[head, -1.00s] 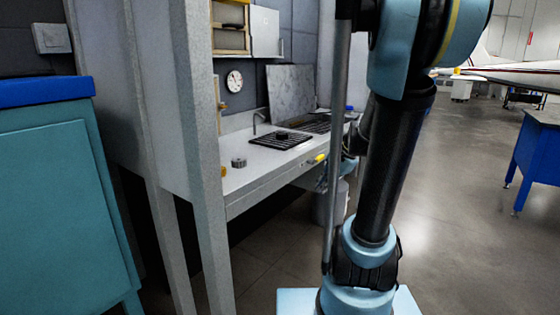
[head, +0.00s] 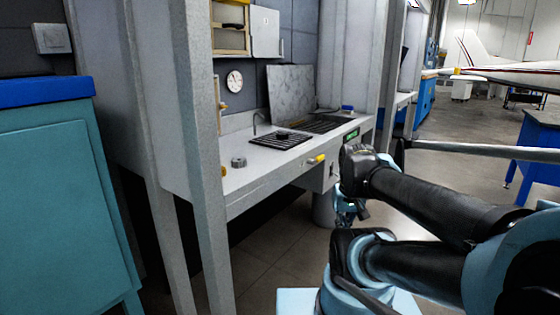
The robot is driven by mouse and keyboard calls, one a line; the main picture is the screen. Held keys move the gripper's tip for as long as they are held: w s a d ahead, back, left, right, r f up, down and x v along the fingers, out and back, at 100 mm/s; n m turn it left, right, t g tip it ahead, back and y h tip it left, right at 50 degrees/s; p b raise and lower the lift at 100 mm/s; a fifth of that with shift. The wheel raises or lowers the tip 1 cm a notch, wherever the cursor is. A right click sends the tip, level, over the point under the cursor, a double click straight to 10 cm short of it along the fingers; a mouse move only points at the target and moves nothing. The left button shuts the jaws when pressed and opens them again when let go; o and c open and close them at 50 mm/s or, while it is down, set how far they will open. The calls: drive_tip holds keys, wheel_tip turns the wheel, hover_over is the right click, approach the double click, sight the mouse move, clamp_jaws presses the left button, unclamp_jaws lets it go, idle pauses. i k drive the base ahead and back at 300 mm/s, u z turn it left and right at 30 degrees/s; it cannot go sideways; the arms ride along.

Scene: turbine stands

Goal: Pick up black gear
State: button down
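A small black round part, which looks like the black gear (head: 283,136), lies on a dark slatted grate (head: 298,141) on the light grey workbench. A grey gear-like part (head: 239,162) sits on the bare bench top nearer the front left. My gripper end (head: 348,212) hangs below the wrist of my folded arm, in front of the bench's right part and below its top, well apart from the black gear. It is small and partly hidden by my arm, so its fingers cannot be made out.
Grey posts (head: 200,150) frame the workbench (head: 262,178) at its left. A yellow handle (head: 316,159) sticks out at its front edge. A teal cabinet (head: 60,200) stands at left, a blue table (head: 540,150) at right. The floor between is open.

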sight(282, 135)
drive_tip(key=k, duration=0.5)
drive_tip(key=z, duration=0.5)
drive_tip(key=i, duration=1.3)
drive_tip(key=u, duration=0.55)
